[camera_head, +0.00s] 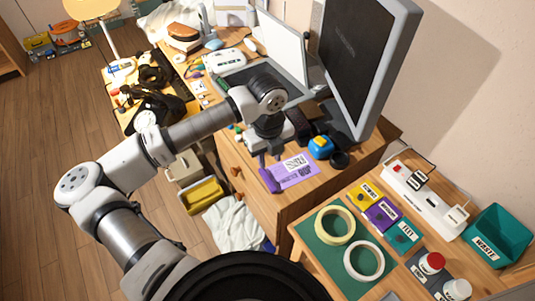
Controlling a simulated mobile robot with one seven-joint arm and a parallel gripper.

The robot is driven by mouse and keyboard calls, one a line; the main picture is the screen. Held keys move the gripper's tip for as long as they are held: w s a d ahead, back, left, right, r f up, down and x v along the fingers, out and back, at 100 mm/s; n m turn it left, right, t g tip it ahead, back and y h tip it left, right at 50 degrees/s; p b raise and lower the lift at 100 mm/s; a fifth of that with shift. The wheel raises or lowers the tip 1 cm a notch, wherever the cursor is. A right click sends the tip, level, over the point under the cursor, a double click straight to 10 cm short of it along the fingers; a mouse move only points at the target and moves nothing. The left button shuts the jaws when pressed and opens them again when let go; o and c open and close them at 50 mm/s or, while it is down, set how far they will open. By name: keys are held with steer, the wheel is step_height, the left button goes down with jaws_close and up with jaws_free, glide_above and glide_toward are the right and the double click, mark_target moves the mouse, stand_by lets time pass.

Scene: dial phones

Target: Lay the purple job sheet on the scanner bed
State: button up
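The purple job sheet (297,172) lies on the wooden cabinet top near its front edge. It has a white printed label and dark lettering, and a darker purple raised strip (269,181) along its left end. My gripper (273,155) points down just behind the sheet's far left edge. Its fingers look apart, with nothing seen between them. I cannot tell whether they touch the sheet. What looks like the scanner stands farther back with its pale lid (282,42) raised. Its dark bed (243,77) is partly hidden by my arm.
A large monitor (358,60) stands right of the scanner. A blue-yellow item (320,147) and dark objects sit beside the sheet. The right-hand table holds tape rolls (335,225), labelled cards, a power strip (424,198) and a teal waste bin (498,237).

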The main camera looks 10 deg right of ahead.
mark_target(267, 179)
steer(key=shift+a+f, duration=0.35)
steer(key=shift+f, duration=0.05)
step_height(267, 179, down, 7)
steer(key=b, duration=0.5)
steer(key=shift+f, duration=0.1)
steer(key=shift+f+b, duration=0.75)
steer(key=shift+b, duration=0.2)
steer(key=shift+r, duration=0.1)
jaws_close()
steer(key=shift+r, duration=0.1)
